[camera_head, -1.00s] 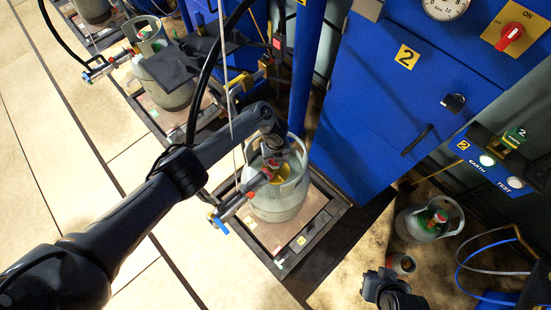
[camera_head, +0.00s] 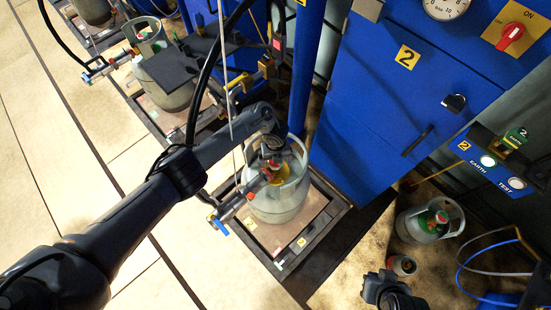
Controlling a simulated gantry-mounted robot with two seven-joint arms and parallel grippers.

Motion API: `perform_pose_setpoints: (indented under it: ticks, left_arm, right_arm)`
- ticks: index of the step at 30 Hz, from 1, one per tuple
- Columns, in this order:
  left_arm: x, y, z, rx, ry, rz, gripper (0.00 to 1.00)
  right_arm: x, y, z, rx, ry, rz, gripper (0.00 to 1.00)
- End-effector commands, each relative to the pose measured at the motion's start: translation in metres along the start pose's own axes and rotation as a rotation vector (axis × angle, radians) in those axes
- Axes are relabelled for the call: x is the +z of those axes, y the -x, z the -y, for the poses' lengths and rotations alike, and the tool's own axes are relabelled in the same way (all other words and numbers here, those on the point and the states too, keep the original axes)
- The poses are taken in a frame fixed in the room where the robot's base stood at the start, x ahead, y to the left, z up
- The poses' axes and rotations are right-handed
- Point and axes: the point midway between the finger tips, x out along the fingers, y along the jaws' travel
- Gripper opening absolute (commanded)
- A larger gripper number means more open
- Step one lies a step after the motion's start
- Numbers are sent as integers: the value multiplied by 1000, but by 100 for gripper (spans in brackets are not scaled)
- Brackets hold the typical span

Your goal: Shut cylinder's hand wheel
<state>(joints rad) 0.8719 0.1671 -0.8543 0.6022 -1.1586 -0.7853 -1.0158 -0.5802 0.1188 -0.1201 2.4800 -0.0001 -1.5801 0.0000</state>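The grey gas cylinder (camera_head: 283,205) stands upright on the scale platform (camera_head: 318,220) beside the blue cabinet marked 2. Its hand wheel is at the top, inside the collar, where a red part and a yellow part (camera_head: 279,175) show; my gripper partly covers this spot. My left arm comes in from the left, and its gripper (camera_head: 272,158) is at the cylinder's top, over the valve. Its fingers are too small and hidden to tell whether they are open or shut on the wheel. Part of my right arm (camera_head: 385,290) shows at the bottom right; its fingers cannot be made out.
A filling connector with a blue lever (camera_head: 218,225) sits at the cylinder's left. The blue cabinet (camera_head: 372,110) stands close on the right. Another grey cylinder (camera_head: 425,222) and a small can (camera_head: 402,265) stand on the floor at right. Pale floor at lower left is clear.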

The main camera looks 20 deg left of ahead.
Motion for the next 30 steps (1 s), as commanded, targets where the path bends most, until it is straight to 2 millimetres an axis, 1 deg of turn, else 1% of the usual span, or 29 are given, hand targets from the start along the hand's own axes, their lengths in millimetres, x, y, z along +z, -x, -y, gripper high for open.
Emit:
perform_pose_setpoints:
  ticks: [5,8,11,21,25,30]
  left_arm:
    - [0,2,0,0,1,1,92]
    - [1,10,0,-2,1,2,92]
    - [1,24,0,-2,0,1,92]
    - [1,82,0,-2,-1,2,92]
    - [0,96,0,0,-1,1,92]
    - [0,107,0,0,-1,0,92]
  right_arm:
    - [-1,2,1,-3,-3,-1,0]
    - [-2,6,1,-3,-4,0,0]
    - [-5,14,0,-3,-4,0,0]
    - [-13,40,-2,0,0,0,0]
    - [-14,46,-3,4,4,1,0]
    - [-15,49,-3,5,6,1,0]
